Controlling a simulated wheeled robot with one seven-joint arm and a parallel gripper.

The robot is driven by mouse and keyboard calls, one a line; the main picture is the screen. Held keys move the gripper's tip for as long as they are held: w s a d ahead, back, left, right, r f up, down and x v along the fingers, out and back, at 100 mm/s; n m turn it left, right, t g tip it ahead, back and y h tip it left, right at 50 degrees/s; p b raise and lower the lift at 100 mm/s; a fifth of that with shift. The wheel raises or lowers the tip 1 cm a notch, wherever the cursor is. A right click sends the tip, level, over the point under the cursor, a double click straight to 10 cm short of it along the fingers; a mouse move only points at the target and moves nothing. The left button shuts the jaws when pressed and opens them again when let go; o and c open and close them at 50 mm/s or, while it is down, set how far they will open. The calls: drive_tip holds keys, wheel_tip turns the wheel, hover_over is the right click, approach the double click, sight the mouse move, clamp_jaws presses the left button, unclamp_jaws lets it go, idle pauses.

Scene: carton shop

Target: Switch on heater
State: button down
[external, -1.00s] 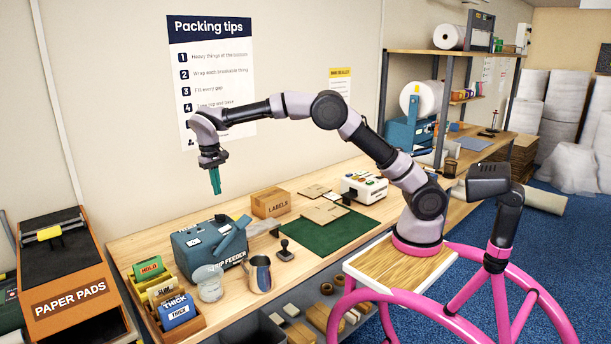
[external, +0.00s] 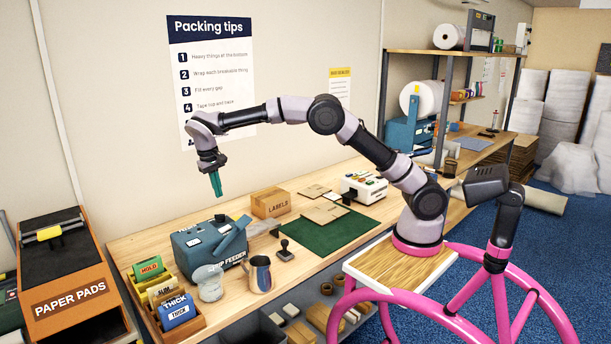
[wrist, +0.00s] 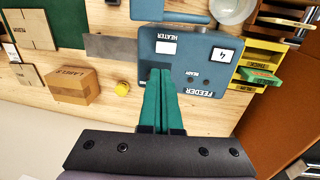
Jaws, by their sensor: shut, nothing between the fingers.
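The blue strip feeder (external: 208,248) stands on the bench near its front left. In the wrist view the feeder (wrist: 200,78) appears upside down, with a white plate (wrist: 166,47) by the word HEATER, two small dark spots by READY and a white plate with a bolt sign (wrist: 224,55). My gripper (external: 217,193) is above and behind the feeder, apart from it in the external view. Its teal fingers are together and empty; in the wrist view my gripper (wrist: 161,72) overlaps the feeder's edge. I cannot tell the heater's state.
A glass jar (external: 210,283), a metal jug (external: 260,274) and a box of coloured cards (external: 180,312) stand near the feeder. A labels carton (external: 270,203) and green mat (external: 330,232) lie to its right.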

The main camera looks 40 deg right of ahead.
sight(225, 228)
drive_tip(key=f, duration=0.4)
drive_tip(key=d+f, duration=0.1)
drive_tip(key=f, duration=0.7)
drive_tip(key=shift+d+f, duration=0.25)
drive_tip(key=shift+d, duration=0.15)
drive_tip(key=shift+d+f+y, duration=0.3)
drive_tip(key=shift+y, duration=0.2)
drive_tip(key=shift+s+f, duration=0.1)
drive_tip(key=shift+f, duration=0.1)
drive_tip(key=shift+a, duration=0.1)
drive_tip(key=shift+a, duration=0.1)
drive_tip(key=shift+s+a, duration=0.1)
drive_tip(key=shift+a, duration=0.6)
